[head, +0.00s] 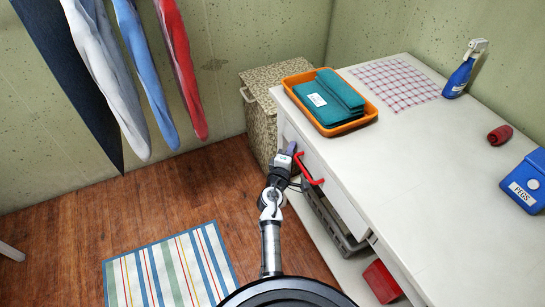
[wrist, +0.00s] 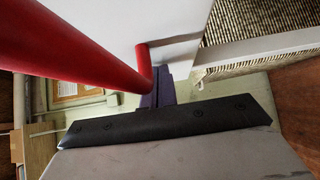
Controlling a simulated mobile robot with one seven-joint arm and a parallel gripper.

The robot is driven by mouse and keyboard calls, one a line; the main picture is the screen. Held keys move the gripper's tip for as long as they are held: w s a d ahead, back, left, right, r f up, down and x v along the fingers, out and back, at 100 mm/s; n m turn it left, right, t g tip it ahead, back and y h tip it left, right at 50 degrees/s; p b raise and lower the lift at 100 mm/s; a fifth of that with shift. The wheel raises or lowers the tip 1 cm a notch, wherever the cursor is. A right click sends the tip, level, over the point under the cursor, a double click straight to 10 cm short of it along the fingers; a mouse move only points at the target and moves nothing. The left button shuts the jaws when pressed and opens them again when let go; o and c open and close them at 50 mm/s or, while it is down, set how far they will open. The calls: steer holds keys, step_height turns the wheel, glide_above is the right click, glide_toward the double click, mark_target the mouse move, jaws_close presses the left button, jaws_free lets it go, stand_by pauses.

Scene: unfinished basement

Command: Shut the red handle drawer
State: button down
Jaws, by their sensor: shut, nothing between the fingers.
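The red handle (head: 309,170) is on the white drawer front (head: 334,192) in the near side of the white table. I cannot tell how far the drawer stands open. My gripper (head: 291,147) is at the far end of the handle, close to the drawer front. In the wrist view the red handle (wrist: 85,52) runs large across the upper left. The shut purple fingers (wrist: 158,95) are beside the handle's end post, against or very near the white front (wrist: 178,25). Nothing is held, and contact is unclear.
The table top (head: 405,165) carries an orange tray (head: 357,118) with teal cloths, a checked cloth, a blue spray bottle (head: 463,72) and a blue pegs box (head: 527,182). A grey crate (head: 335,225) and red box (head: 381,281) are below. A patterned hamper (head: 258,110) stands behind.

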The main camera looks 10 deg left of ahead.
mark_target(299, 148)
steer(key=w+d, duration=0.2)
steer(key=d, duration=0.1)
